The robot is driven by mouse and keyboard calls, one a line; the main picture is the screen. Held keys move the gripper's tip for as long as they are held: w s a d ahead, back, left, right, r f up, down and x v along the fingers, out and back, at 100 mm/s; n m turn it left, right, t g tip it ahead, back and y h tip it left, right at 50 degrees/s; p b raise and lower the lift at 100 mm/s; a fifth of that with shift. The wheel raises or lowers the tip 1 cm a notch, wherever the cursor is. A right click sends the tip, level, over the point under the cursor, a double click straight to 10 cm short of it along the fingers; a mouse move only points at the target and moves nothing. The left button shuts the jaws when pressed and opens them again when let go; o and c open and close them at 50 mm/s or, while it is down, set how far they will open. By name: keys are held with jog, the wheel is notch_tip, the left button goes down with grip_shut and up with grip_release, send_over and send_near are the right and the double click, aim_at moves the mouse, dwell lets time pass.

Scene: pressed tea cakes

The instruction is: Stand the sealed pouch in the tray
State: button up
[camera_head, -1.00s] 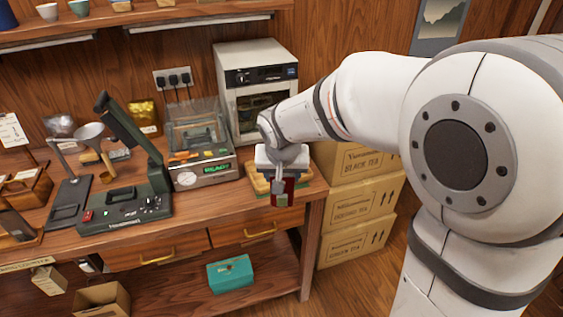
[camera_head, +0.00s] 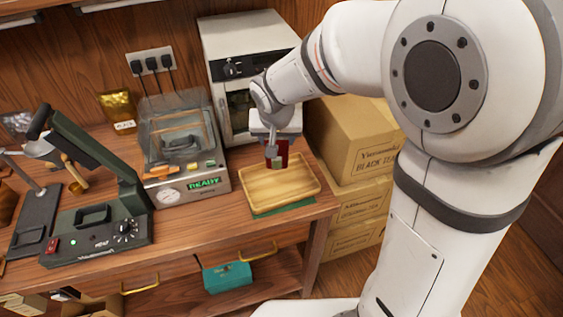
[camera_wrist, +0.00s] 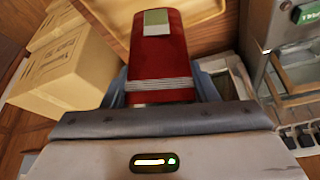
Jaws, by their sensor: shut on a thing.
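The sealed pouch (camera_head: 283,150) is dark red with a pale green label, which shows more clearly in the wrist view (camera_wrist: 160,55). My gripper (camera_head: 275,150) is shut on it by one end, and the fingers hide part of it. The pouch hangs roughly upright at the back edge of the shallow wooden tray (camera_head: 283,203). I cannot tell whether it touches the tray. The visible floor of the tray is empty. A corner of the tray shows in the wrist view (camera_wrist: 205,12).
The tray lies on a green mat (camera_head: 290,210) at the bench's right end. A vacuum sealer reading READY (camera_head: 180,150) stands to its left, a white oven (camera_head: 240,40) behind. A dark green lever device (camera_head: 100,235) is further left. Cardboard boxes (camera_head: 355,130) stack at the right.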

aim_at(279, 158)
jog(key=f, duration=0.4)
jog(key=shift+w+d, duration=0.15)
jog(key=shift+w, duration=0.05)
jog(key=shift+s+f, duration=0.1)
jog(key=shift+f, duration=1.65)
jog(key=shift+f+b, duration=0.2)
jog(key=shift+b, duration=0.1)
jog(key=o, duration=1.3)
jog(key=shift+c, duration=0.2)
jog(key=shift+r, duration=0.1)
